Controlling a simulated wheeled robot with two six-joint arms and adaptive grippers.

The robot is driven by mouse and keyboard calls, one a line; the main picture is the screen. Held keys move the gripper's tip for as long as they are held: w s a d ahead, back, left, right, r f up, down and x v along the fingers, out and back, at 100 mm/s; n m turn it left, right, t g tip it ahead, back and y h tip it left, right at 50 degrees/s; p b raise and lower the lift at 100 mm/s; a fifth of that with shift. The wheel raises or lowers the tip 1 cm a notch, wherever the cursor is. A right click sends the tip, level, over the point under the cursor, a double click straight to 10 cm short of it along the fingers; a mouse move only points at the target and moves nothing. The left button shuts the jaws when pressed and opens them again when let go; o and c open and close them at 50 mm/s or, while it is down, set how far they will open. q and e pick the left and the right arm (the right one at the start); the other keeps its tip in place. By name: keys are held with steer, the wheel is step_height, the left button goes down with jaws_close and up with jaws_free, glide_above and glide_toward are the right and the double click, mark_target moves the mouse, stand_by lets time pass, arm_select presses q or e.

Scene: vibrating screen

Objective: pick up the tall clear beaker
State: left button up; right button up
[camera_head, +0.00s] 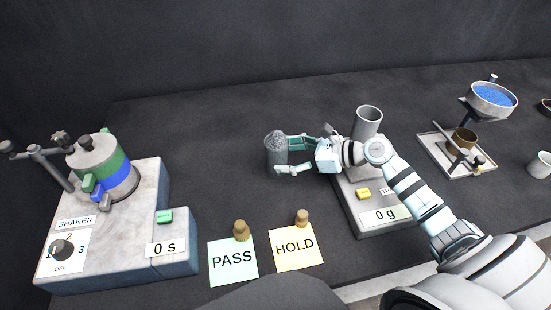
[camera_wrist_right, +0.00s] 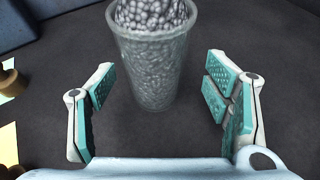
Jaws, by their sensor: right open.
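The tall clear beaker (camera_head: 276,153) stands upright on the dark table, filled to a heap with grey granules. It also shows in the right wrist view (camera_wrist_right: 152,62), straight ahead of the fingers. My right gripper (camera_head: 287,158) is open, with its fingers pointing left at the beaker. In the wrist view the fingers (camera_wrist_right: 160,105) are spread wide to either side, and the beaker stands just beyond or at the fingertips; contact does not show. My left gripper is not in view.
A balance (camera_head: 352,208) reading 0 g carries a grey cup (camera_head: 368,122) under my right arm. PASS (camera_head: 232,262) and HOLD (camera_head: 295,249) cards with stoppers lie in front. A shaker (camera_head: 150,190) stands left. A funnel stand (camera_head: 440,150) with blue granules is right.

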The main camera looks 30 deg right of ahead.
mark_target(275, 157)
steer(key=x, duration=0.4)
steer(key=shift+s+a+r+b, duration=0.1)
steer(key=shift+s+a+b, duration=0.1)
steer(key=shift+a+b, duration=0.1)
steer(key=shift+d, duration=0.1)
steer(key=c, duration=1.4)
